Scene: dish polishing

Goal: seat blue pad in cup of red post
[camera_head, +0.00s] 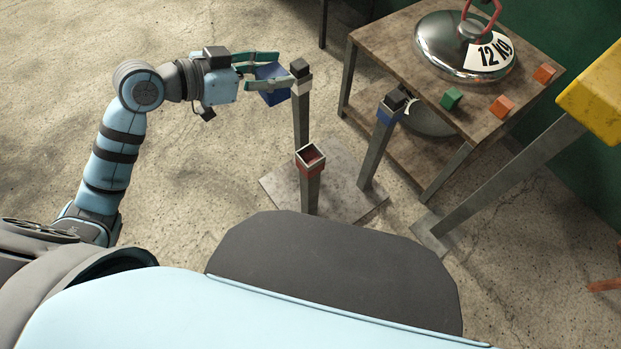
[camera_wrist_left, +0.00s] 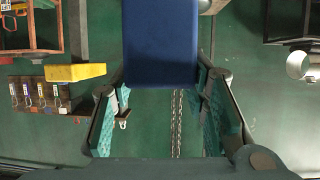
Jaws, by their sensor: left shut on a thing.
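A blue pad (camera_head: 272,85) is held between the fingers of my left gripper (camera_head: 281,71), in the air left of the white-collared post. In the left wrist view the blue pad (camera_wrist_left: 161,42) fills the top middle, between the fingertips of the left gripper (camera_wrist_left: 160,80). The red post (camera_head: 311,160) stands nearer to me, below and right of the pad in the head view. Its square cup is open at the top, with a dark red inside and no pad in it. My right gripper is not in view.
The white-collared post (camera_head: 301,85) and the blue-collared post (camera_head: 387,115) each have a dark block on top. All three rise from a metal base plate (camera_head: 345,190). A wooden table (camera_head: 375,45) at the right carries a 12 KG weight (camera_head: 450,55) and small green and orange cubes.

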